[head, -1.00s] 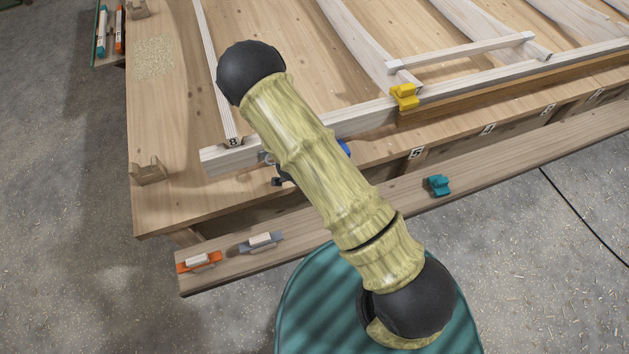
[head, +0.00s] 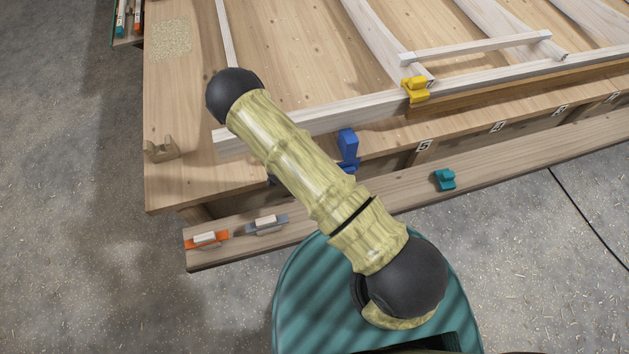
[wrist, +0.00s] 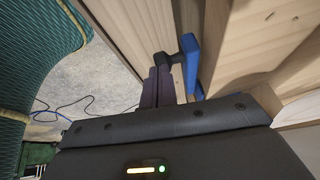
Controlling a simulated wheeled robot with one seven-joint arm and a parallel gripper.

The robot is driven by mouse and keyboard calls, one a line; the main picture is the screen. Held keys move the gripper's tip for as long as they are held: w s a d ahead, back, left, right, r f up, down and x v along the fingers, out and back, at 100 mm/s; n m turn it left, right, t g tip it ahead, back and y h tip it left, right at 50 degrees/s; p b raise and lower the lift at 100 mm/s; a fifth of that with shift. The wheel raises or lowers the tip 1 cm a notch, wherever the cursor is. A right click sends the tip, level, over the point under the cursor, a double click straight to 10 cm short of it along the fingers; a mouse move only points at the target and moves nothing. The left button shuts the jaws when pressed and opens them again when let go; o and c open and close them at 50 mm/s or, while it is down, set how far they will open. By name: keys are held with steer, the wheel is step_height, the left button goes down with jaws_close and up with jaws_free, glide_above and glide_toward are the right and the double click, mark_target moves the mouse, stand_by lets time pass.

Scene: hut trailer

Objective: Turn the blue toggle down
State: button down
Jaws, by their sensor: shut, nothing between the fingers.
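The blue toggle (head: 348,148) stands at the front edge of the wooden bench, against the pale beam, right of my arm in the head view. In the wrist view the blue toggle (wrist: 192,60) is a blue lever with a dark piece at its top, just right of the fingertips. My gripper (wrist: 162,76) is shut and empty, its dark fingers close beside the toggle. I cannot tell whether they touch it. In the head view my arm hides most of the gripper.
A yellow clamp (head: 416,89) sits on the beam to the right. A lower plank (head: 340,200) along the bench front carries a teal block (head: 445,179), a grey-based tool (head: 266,224) and an orange one (head: 206,240). The floor in front is clear.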

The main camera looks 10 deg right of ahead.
steer(key=shift+s+a+f+b, duration=0.1)
steer(key=shift+a+f+b, duration=0.05)
steer(key=shift+f, duration=0.4)
steer(key=shift+a+f+b, duration=0.15)
steer(key=shift+f, duration=0.35)
steer(key=shift+f, duration=0.1)
steer(key=a+f+p+v, duration=0.1)
steer(key=a+p+v, duration=0.1)
steer(key=v, duration=1.1)
steer(key=shift+s+a+f, duration=0.25)
steer(key=shift+a, duration=0.1)
